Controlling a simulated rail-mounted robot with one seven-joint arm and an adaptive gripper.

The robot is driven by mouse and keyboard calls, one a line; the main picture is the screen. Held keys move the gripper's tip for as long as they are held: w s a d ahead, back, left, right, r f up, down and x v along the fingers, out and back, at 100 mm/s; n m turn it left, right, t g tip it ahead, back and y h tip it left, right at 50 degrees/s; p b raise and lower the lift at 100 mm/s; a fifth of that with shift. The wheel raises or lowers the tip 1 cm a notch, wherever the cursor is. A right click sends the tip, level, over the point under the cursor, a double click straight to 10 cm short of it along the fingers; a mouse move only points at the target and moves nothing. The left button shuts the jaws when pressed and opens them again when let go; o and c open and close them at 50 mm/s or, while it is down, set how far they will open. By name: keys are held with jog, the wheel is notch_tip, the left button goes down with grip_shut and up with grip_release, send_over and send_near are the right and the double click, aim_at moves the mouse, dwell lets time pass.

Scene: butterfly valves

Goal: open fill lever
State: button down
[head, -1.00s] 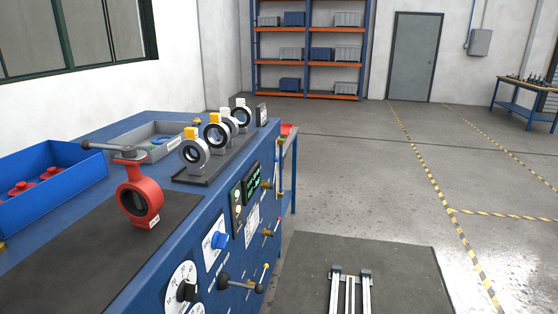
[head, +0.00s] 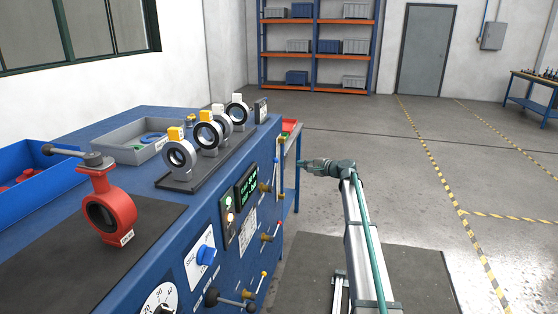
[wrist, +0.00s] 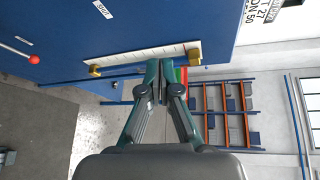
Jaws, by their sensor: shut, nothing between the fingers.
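Several small levers stick out of the blue bench's front panel in the head view. An upper one (head: 265,187) has a yellow tip, a middle one (head: 268,238) has a brass body, and a lower one (head: 257,284) has a coloured tip. I cannot read which is the fill lever. My gripper (head: 302,163) is shut and empty, right of the panel and apart from the levers. In the wrist view my gripper (wrist: 163,66) points at the blue panel. A red-ball lever (wrist: 33,60) is at left, and brass fittings (wrist: 194,54) sit by a pale strip.
The blue bench (head: 150,290) carries a red butterfly valve (head: 110,212), a row of ring-shaped valves (head: 180,155), a blue bin (head: 50,190) and a grey tray (head: 130,153). A side table with a red bin (head: 290,127) stands behind.

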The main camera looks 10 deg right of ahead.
aim_at(274, 175)
jog(key=w+a+f+m+p, duration=0.1)
jog(key=w+a+p, duration=0.1)
jog(key=w+a, duration=0.5)
jog(key=s, duration=0.1)
jog(key=s+a+r, duration=0.1)
jog(key=shift+s+a+r+p, duration=0.15)
jog(key=shift+s+p, duration=0.15)
jog(key=shift+p, duration=0.1)
jog(key=shift+a, duration=0.1)
